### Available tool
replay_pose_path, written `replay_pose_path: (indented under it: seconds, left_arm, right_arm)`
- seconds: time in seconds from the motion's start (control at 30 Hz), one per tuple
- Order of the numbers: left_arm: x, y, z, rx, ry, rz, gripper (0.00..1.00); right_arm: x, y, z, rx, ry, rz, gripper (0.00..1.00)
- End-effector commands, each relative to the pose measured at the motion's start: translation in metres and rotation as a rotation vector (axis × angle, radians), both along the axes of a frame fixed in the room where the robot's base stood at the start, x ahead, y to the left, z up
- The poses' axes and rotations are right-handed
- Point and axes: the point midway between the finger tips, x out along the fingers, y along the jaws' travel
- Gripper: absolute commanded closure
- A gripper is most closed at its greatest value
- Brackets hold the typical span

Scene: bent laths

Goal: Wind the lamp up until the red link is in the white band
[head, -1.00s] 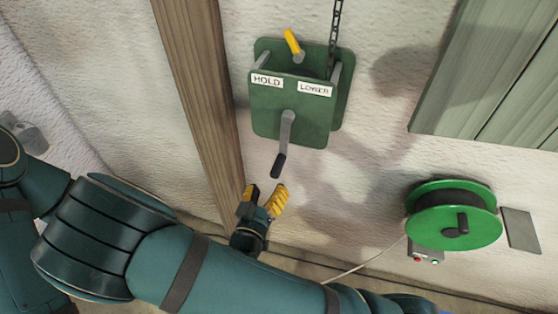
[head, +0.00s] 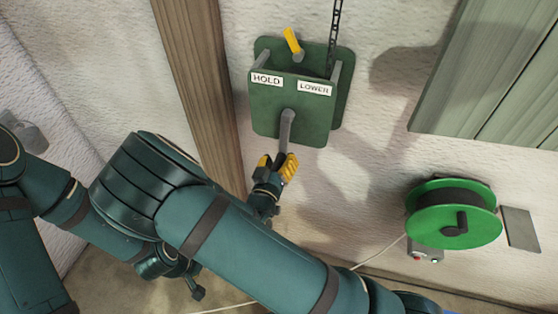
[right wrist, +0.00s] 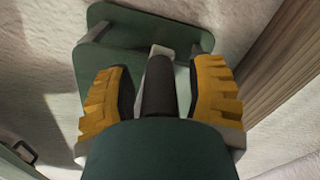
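The green winch box (head: 290,112) is on the wall, with HOLD (head: 266,79) and LOWER (head: 314,88) labels. Its yellow lever (head: 292,42) leans up and left, nearer the HOLD side. A dark chain (head: 336,30) runs up from the box; no red link or white band is seen. The grey crank arm (head: 287,130) hangs down. My right gripper (head: 278,165) is at its black handle, which shows in the right wrist view (right wrist: 160,85). The yellow fingers stand either side of the handle with gaps, so the gripper is open around it. My left gripper is not seen.
A wooden post (head: 200,95) stands just left of the winch. A green cable reel (head: 453,220) is on the wall at right, with a pale cable (head: 380,253) running down from it. Green-grey boards (head: 490,85) are at upper right.

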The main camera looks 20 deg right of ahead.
Motion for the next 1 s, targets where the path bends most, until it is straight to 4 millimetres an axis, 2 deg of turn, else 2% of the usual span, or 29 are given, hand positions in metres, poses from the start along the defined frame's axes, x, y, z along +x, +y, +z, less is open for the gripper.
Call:
replay_pose_path:
  seconds: [0.03, 0.1, 0.13, 0.67, 1.0]
  left_arm:
    - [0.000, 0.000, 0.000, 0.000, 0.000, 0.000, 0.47]
    - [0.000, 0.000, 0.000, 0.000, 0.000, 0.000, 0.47]
    - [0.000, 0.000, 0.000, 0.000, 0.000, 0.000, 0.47]
    - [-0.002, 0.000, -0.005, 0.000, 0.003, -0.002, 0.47]
    - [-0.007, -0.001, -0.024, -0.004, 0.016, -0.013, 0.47]
  right_arm:
    - [0.000, 0.000, 0.000, 0.000, 0.000, 0.000, 0.68]
    - [0.000, 0.000, 0.000, 0.000, 0.000, 0.000, 0.92]
    - [0.000, 0.000, 0.000, 0.000, 0.000, 0.000, 1.00]
    - [0.004, 0.007, 0.001, 0.051, -0.036, 0.003, 1.00]
    - [0.019, 0.028, 0.006, 0.236, -0.163, 0.003, 1.00]
